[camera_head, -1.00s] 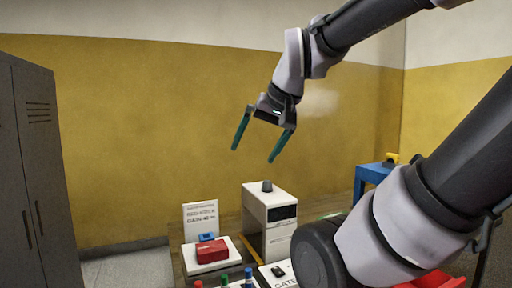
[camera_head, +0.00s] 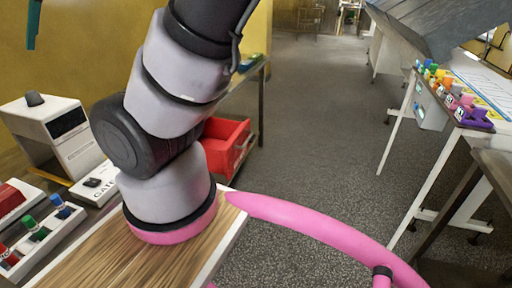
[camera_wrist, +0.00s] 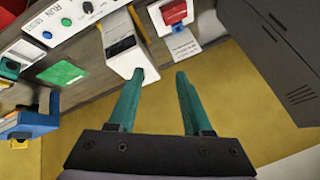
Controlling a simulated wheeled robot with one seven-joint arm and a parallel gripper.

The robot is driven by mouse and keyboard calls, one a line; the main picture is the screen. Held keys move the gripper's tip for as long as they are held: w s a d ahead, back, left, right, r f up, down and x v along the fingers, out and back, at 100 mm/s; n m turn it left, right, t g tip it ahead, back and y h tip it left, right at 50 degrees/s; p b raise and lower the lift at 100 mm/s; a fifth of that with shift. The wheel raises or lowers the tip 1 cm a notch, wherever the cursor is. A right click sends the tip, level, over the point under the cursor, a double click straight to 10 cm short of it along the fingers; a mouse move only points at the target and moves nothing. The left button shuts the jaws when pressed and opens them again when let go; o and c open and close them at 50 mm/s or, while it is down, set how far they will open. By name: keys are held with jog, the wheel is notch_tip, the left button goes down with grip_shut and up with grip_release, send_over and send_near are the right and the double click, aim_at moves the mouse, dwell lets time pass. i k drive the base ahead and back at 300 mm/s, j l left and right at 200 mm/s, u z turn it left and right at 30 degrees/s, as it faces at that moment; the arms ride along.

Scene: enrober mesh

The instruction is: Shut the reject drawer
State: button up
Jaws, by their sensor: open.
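A red open-topped box (camera_head: 226,146), drawer-like, sits low beyond the wooden bench in the head view, partly hidden behind my arm. It may be the reject drawer; no label on it is readable. A red patch also shows at the left edge of the wrist view (camera_wrist: 8,68), but I cannot tell whether it is the same thing. My gripper (camera_wrist: 158,77) is open and empty in the wrist view, its teal fingers apart. Only one finger shows at the top left of the head view, far from the red box.
A white machine with a dark display (camera_head: 66,130) stands left of my arm; it also shows beyond my fingertips in the wrist view (camera_wrist: 122,50). Coloured-cap vials (camera_head: 37,230) stand at the lower left. A white-legged table (camera_head: 400,150) stands right. Grey floor (camera_head: 310,130) between is clear.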

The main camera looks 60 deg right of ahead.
aim_at(216, 143)
jog(key=l+z, duration=0.15)
jog(key=z, duration=0.3)
jog(key=l+z, duration=0.15)
jog(key=z, duration=0.3)
jog(key=l+z, duration=0.15)
jog(key=z, duration=0.25)
jog(key=i+l+z, duration=0.1)
jog(key=z, duration=0.35)
jog(key=k+j+u, duration=0.1)
jog(key=j, duration=0.6)
